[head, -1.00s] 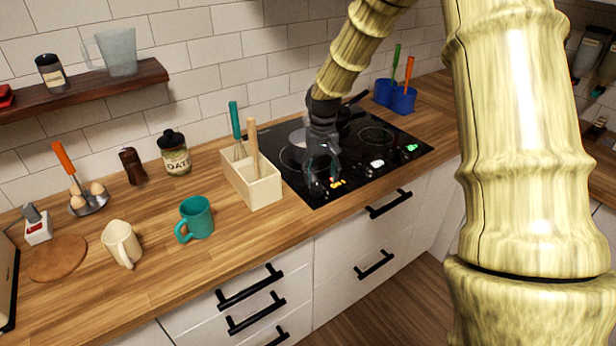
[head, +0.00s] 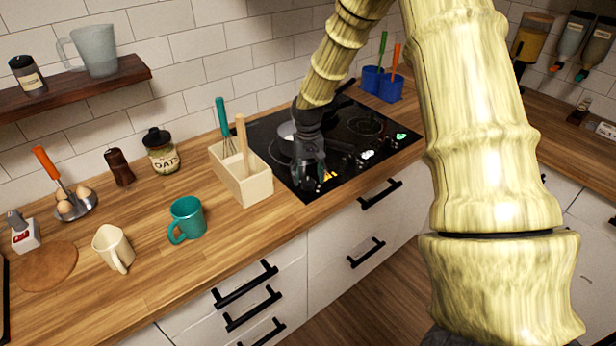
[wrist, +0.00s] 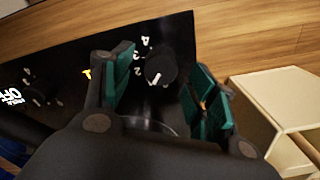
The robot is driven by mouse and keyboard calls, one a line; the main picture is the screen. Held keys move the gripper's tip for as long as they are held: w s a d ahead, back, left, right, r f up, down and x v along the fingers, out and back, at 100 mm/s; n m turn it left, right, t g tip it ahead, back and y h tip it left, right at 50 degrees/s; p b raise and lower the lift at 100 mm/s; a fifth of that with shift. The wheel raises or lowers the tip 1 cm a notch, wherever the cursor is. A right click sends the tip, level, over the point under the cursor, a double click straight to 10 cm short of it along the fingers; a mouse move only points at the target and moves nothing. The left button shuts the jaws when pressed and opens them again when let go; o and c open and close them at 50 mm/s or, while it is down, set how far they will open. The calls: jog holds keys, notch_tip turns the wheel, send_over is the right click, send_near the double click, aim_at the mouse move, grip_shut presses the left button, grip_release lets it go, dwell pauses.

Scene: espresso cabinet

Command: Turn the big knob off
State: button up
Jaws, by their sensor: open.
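The black cooktop (head: 290,130) is set into the wooden counter. In the wrist view a round black knob (wrist: 160,66) with a white pointer mark stands on the black panel (wrist: 180,30), with white digits beside it. My gripper (head: 312,182) is over the front left of the cooktop. In the wrist view my gripper (wrist: 168,92) is open, with its teal-padded fingers on either side of the knob. I cannot tell whether they touch it. Another dark knob (wrist: 38,97) lies at the left, near white "OFF" lettering. In the head view the gripper hides most of the near knob.
A cream utensil box (head: 245,182) with a whisk stands close left of the cooktop; it also shows in the wrist view (wrist: 262,110). A teal mug (head: 187,219) and a cream mug (head: 113,247) stand further left. Blue containers (head: 383,84) are at the back right.

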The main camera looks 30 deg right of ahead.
jog(key=shift+f, duration=1.1)
jog(key=c, duration=1)
